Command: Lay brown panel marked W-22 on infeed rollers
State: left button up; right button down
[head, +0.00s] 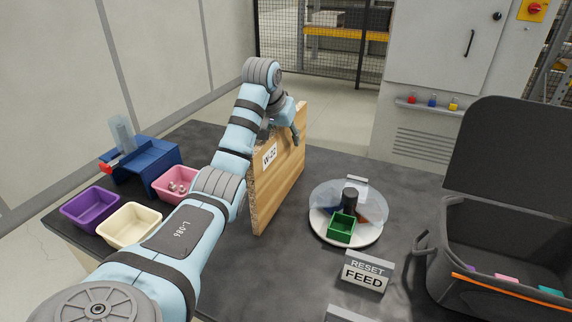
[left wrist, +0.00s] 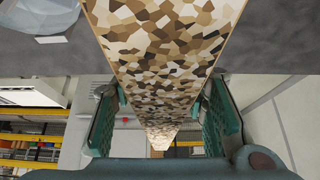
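The tan-brown wood panel marked W-22 (head: 279,178) stands upright on its edge over the dark table, its label on the broad face and its speckled chipboard edge to the left. My left gripper (head: 290,128) is at the panel's upper far part, one finger showing on the near face. In the left wrist view the panel's chipboard edge (left wrist: 163,62) runs between my two fingers, which appear to press on both faces. Whether the panel's bottom touches the table is unclear. Infeed rollers are not in view, nor is my right gripper.
A round turntable (head: 318,229) with a green bin (head: 342,226) is right of the panel. A RESET/FEED sign (head: 366,275) stands in front. A dark tool bag (head: 470,262) is at right. Purple (head: 90,225), cream (head: 128,242) and pink (head: 160,184) bins and a blue fixture (head: 150,172) are at left.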

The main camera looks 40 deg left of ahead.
dwell(0.3)
pick_arm(q)
grip_shut()
dwell(0.5)
jog(key=shift+w+r+b, duration=0.1)
jog(key=shift+b, duration=0.3)
notch_tip(320, 180, up, 20)
jog(key=p, duration=2.2)
notch_tip(320, 180, down, 4)
jog(key=b, duration=0.3)
jog(key=shift+a+f+b, duration=0.1)
jog(key=shift+f+b, duration=0.15)
jog(key=shift+b, duration=0.1)
